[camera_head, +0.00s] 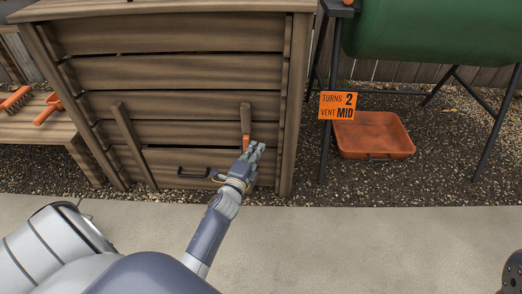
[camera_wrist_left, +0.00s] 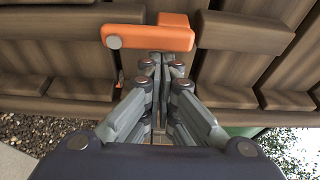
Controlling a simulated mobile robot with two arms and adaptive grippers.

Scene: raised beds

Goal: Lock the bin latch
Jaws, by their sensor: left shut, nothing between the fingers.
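The wooden bin (camera_head: 180,75) stands in front of me with a low hatch panel (camera_head: 215,162) that has a dark handle (camera_head: 193,173). The orange latch (camera_head: 246,142) sits at the lower end of the right wooden upright on the bin front. In the left wrist view the latch (camera_wrist_left: 150,37) lies across the picture, with a round grey pivot at its left end. My left gripper (camera_head: 257,149) is shut and empty, its fingertips right by the latch; I cannot tell if they touch it. My right gripper is not in view.
A green drum (camera_head: 430,30) on dark legs stands to the right, with an orange tray (camera_head: 373,134) and an orange sign (camera_head: 338,106). A wooden bench (camera_head: 30,130) with hand tools is on the left. The paved ground (camera_head: 360,245) in front is clear.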

